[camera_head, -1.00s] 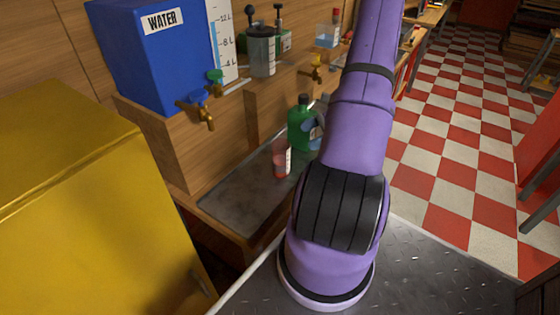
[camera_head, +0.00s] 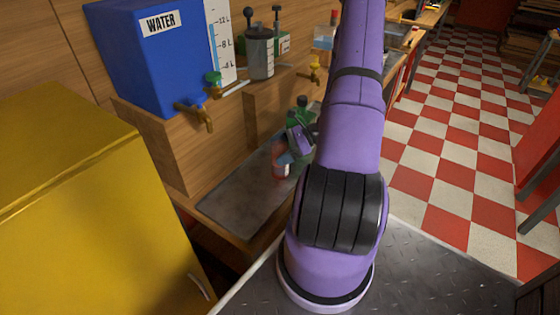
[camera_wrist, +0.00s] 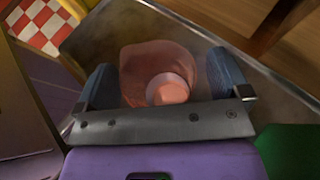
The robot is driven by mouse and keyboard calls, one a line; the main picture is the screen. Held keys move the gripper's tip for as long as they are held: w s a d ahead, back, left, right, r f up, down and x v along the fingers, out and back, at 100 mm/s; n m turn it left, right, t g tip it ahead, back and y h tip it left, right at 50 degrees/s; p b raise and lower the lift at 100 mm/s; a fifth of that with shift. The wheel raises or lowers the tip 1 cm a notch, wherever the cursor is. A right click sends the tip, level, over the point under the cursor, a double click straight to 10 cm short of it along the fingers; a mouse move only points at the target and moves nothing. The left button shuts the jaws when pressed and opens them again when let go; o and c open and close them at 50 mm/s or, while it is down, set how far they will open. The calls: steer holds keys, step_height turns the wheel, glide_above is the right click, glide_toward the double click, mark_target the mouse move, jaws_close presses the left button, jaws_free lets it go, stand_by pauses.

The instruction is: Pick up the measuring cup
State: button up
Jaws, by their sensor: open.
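The measuring cup is a clear, pinkish vessel (camera_head: 279,171) standing on the dark metal counter (camera_head: 228,190), left of my arm in the head view. In the wrist view the cup (camera_wrist: 145,65) lies between the two blue fingers of my gripper (camera_wrist: 164,72); a paler round patch shows in its near part. The fingers are open, one on each side of the cup. I cannot tell whether either finger touches it. In the head view my gripper (camera_head: 290,150) is at the cup and covers part of it.
A blue water tank (camera_head: 150,60), brass taps (camera_head: 205,120) and a grey-lidded container (camera_head: 260,55) are on the wooden ledge above. A yellow cabinet (camera_head: 60,200) stands at the left.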

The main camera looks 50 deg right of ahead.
steer(key=c, duration=1.1)
steer(key=shift+r, duration=0.8)
step_height(320, 180, up, 2)
steer(key=s+r, duration=0.1)
steer(key=s, duration=1.4)
steer(key=shift+s+d+r, duration=0.1)
steer(key=shift+s+r, duration=0.05)
steer(key=shift+r, duration=0.75)
steer(key=shift+s+d+r, duration=0.1)
steer(key=shift+s+r, duration=0.05)
steer(key=shift+r, duration=0.75)
steer(key=shift+s+d+r, duration=0.1)
steer(key=shift+s+r, duration=0.05)
steer(key=shift+r, duration=0.75)
